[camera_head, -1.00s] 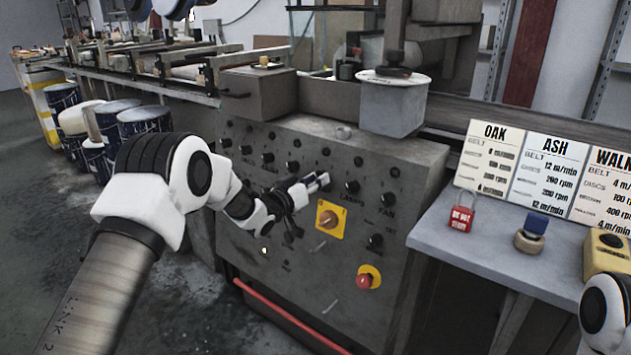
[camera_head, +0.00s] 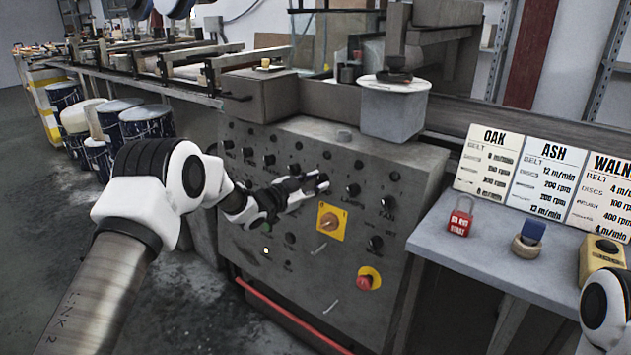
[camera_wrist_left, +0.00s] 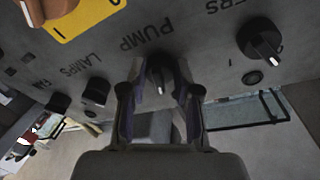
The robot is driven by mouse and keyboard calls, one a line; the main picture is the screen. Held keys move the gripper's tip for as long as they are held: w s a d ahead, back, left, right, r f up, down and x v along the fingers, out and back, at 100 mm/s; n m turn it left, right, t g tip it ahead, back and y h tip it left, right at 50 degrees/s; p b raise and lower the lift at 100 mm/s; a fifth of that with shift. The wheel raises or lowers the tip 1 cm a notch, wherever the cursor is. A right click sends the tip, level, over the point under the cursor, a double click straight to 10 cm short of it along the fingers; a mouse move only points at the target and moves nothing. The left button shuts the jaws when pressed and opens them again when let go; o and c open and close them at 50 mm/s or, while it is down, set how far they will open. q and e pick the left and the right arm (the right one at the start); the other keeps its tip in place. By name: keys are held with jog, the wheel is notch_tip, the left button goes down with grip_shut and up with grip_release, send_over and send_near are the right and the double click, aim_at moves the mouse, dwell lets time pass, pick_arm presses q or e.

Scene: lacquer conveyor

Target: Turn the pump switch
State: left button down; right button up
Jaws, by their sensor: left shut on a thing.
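The control panel (camera_head: 336,274) is a grey metal front with several black knobs. In the left wrist view the pump switch (camera_wrist_left: 158,74), a black knob under the upside-down word PUMP, sits between the two fingers of my left gripper (camera_wrist_left: 160,95). The fingers are shut on its sides. In the head view my left gripper (camera_head: 318,184) reaches the panel's upper middle and hides the switch. My right gripper is out of view; only a white part of my right arm shows at the lower right edge.
A yellow-plated rotary switch (camera_head: 330,221) and a red emergency button (camera_head: 368,278) lie below right of the gripper. The lamps knob (camera_wrist_left: 96,92) is close by. A side table (camera_head: 455,243) holds a red padlock (camera_head: 460,218) and speed cards (camera_head: 545,168).

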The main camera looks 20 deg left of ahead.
pick_arm(q)
jog(key=shift+a+r+m+g, duration=0.1)
jog(key=shift+m+g, duration=0.3)
jog(key=shift+m, duration=1)
jog(key=c, duration=0.8)
grip_release()
jog(key=shift+w, duration=0.1)
jog(key=v, duration=1.2)
